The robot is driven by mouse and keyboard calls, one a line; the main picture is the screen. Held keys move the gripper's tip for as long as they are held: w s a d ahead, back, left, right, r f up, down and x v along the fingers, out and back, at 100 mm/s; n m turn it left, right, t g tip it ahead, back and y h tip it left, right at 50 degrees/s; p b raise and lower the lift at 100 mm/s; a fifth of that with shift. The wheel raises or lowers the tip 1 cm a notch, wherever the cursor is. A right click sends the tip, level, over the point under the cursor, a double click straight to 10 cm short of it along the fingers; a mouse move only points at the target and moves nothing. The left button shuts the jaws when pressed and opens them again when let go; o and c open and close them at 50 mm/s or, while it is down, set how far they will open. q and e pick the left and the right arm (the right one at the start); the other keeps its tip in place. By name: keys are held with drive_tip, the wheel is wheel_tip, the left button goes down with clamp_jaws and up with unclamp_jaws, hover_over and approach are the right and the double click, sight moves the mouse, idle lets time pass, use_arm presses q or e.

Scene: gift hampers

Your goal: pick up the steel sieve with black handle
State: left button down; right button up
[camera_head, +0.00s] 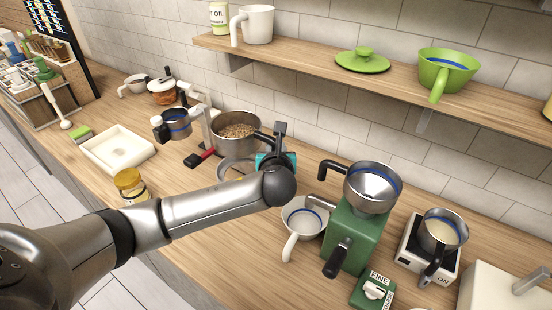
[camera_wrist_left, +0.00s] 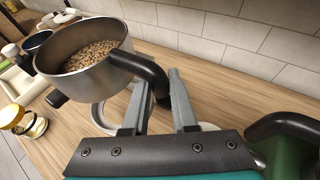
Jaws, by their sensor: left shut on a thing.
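The steel sieve with black handle appears to be the round steel vessel (camera_head: 234,147) holding brown grains, at the middle of the head view. It also fills the upper left of the left wrist view (camera_wrist_left: 88,82). Its curved black handle (camera_wrist_left: 150,72) reaches between the fingers of my left gripper (camera_wrist_left: 158,88). The left gripper (camera_head: 272,138) is shut on this handle, just right of the vessel. The vessel looks about level; I cannot tell whether its base is clear of the counter. My right gripper is out of view.
A green grinder (camera_head: 350,232) with a steel hopper and a white jug (camera_head: 303,222) stand to the right. A scale (camera_head: 407,248) bears a steel pan. A white tray (camera_head: 118,150) and a yellow-lidded jar (camera_head: 130,184) are left. A wooden shelf (camera_head: 310,50) runs above.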

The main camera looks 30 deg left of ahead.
use_arm(q)
drive_tip(key=shift+r, duration=3.8)
drive_tip(key=shift+r+p, duration=0.1)
drive_tip(key=shift+p, duration=0.2)
